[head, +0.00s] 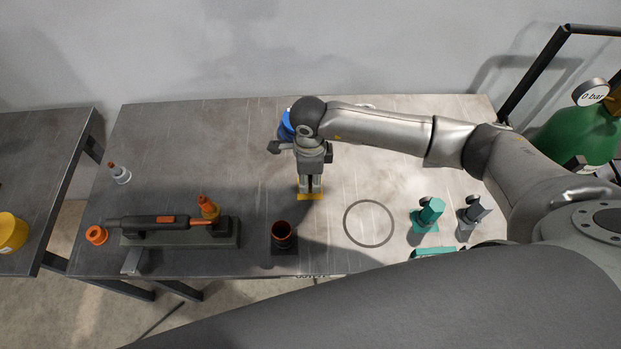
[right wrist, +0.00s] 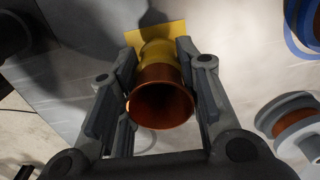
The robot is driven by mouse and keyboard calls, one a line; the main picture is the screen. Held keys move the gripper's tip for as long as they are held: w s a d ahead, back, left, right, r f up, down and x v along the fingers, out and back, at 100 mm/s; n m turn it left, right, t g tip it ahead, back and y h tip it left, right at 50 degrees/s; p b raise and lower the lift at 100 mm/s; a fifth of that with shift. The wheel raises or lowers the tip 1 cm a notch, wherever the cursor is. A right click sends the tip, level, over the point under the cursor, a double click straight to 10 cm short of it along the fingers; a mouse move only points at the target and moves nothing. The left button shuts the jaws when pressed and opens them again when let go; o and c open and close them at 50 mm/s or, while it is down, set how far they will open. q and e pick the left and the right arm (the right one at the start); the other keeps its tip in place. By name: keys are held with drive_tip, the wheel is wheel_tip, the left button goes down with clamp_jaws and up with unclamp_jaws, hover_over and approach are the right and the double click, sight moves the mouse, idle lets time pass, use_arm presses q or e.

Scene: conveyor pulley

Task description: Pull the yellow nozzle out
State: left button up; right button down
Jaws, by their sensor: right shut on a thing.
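The yellow nozzle (right wrist: 155,55) shows in the right wrist view as a yellow body with a square flange and a copper-coloured round mouth facing the camera. My right gripper (right wrist: 160,98) is shut on it, with one finger on each side. In the head view my right gripper (head: 311,184) points down over the middle of the table. I cannot tell whether the flange touches the table. My left gripper is not in view.
A black-based cup (head: 283,236) with a copper inside stands just left in front. A dark tool block (head: 180,238) with an orange nozzle lies further left. Green (head: 428,214) and grey (head: 474,213) nozzles stand right. A ring-marked area (head: 369,223) is empty.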

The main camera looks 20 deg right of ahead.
drive_tip(key=shift+r, duration=0.6)
wheel_tip(320, 180, up, 8)
drive_tip(key=p, duration=0.4)
drive_tip(key=shift+f+p, duration=0.25)
drive_tip(key=shift+p, duration=0.05)
idle(0.8)
